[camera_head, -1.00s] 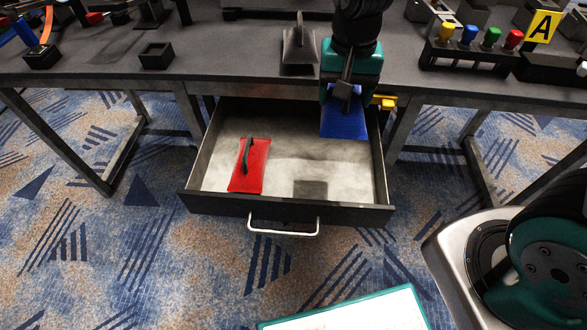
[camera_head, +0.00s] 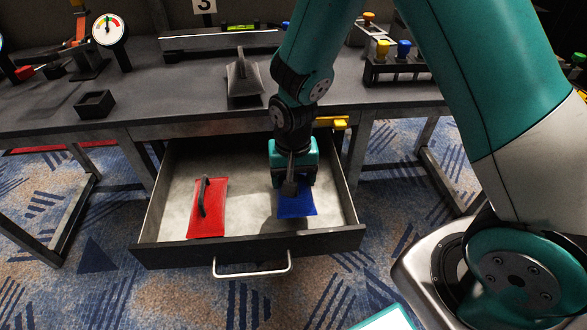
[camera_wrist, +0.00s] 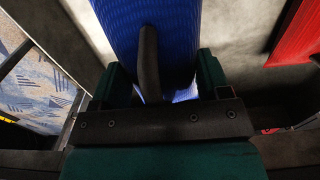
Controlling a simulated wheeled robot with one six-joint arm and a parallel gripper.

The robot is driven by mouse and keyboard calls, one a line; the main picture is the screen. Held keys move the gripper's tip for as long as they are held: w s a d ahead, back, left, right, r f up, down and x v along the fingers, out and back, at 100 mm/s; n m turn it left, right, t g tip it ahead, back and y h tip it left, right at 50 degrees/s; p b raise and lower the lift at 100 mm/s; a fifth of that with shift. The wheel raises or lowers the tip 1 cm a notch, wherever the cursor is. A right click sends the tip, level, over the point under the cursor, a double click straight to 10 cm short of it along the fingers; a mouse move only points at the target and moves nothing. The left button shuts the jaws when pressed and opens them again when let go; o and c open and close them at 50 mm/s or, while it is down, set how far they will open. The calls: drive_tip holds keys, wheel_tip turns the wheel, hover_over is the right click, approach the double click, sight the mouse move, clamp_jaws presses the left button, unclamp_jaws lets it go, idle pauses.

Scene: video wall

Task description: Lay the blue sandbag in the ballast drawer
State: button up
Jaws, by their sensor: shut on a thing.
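The blue sandbag (camera_head: 298,205) is in the right part of the open ballast drawer (camera_head: 250,247), low over or on its pale floor; I cannot tell whether it touches. My gripper (camera_head: 291,186) points down into the drawer and is shut on the sandbag's dark handle. In the wrist view the blue sandbag (camera_wrist: 165,30) lies beyond my gripper (camera_wrist: 152,92), with the handle between the fingers. Part of the sandbag is hidden by the gripper.
A red sandbag (camera_head: 208,222) with a dark handle lies in the left part of the drawer; it also shows in the wrist view (camera_wrist: 296,40). A gap of bare floor separates the bags. The table edge (camera_head: 220,123) overhangs the drawer's back. A yellow piece (camera_head: 331,122) sits at the right.

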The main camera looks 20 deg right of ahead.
drive_tip(key=shift+f+b, duration=0.45)
drive_tip(key=shift+f, duration=1.6)
drive_tip(key=shift+f, duration=0.2)
drive_tip(key=o, duration=1.8)
wheel_tip(320, 180, up, 12)
drive_tip(key=p, duration=0.3)
drive_tip(key=s+a+r+n+y, duration=0.1)
drive_tip(key=s+r+n, duration=0.2)
drive_tip(key=s+r, duration=0.3)
drive_tip(key=s+a+r+n+y, duration=0.1)
drive_tip(key=s+r+n, duration=0.3)
drive_tip(key=s+r, duration=0.2)
drive_tip(key=s+a+r+n+y, duration=0.2)
drive_tip(key=s+r+n, duration=0.1)
drive_tip(key=s+r, duration=0.3)
drive_tip(key=shift+a+n, duration=0.1)
drive_tip(key=shift+n, duration=0.3)
